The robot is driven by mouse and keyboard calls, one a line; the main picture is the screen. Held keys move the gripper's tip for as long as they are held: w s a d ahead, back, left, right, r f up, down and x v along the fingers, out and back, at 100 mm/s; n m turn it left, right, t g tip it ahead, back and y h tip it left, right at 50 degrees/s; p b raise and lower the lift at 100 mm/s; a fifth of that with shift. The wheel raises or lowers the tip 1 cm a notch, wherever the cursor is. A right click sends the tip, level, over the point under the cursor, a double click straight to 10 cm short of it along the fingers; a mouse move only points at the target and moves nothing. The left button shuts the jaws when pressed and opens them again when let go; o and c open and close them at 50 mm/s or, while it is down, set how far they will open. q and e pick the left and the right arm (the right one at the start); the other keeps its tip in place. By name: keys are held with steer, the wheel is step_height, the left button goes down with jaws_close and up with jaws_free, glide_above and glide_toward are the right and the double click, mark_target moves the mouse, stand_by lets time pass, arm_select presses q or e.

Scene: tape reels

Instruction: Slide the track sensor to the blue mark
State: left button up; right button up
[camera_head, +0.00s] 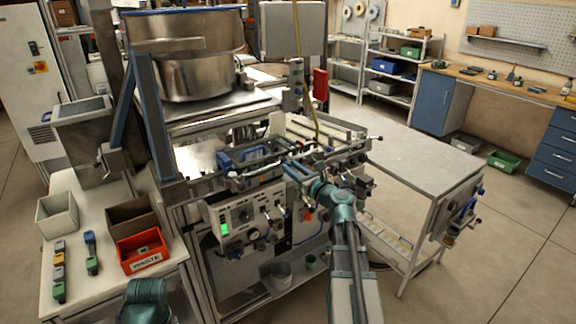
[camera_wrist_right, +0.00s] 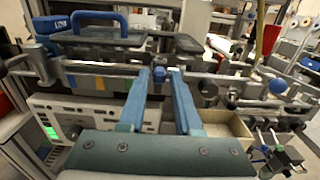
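My right gripper (camera_head: 291,168) reaches from the bottom of the head view to the rail at the front of the machine. In the right wrist view its two blue fingers (camera_wrist_right: 159,76) are apart. A small blue knob (camera_wrist_right: 159,73) shows between the fingertips, in front of the rail; whether they touch it I cannot tell. It may belong to the track sensor, which I cannot single out for sure.
A blue-handled unit (camera_wrist_right: 100,32) stands behind the rail at left. A beige open box (camera_wrist_right: 228,128) is below right of the fingers. The control panel (camera_head: 245,215) with a green light is below. A red waste bin (camera_head: 140,251) stands left; a grey table (camera_head: 415,155) right.

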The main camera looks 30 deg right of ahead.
steer(key=shift+w+a, duration=0.15)
steer(key=shift+w, duration=1.15)
jaws_close()
stand_by(0.6)
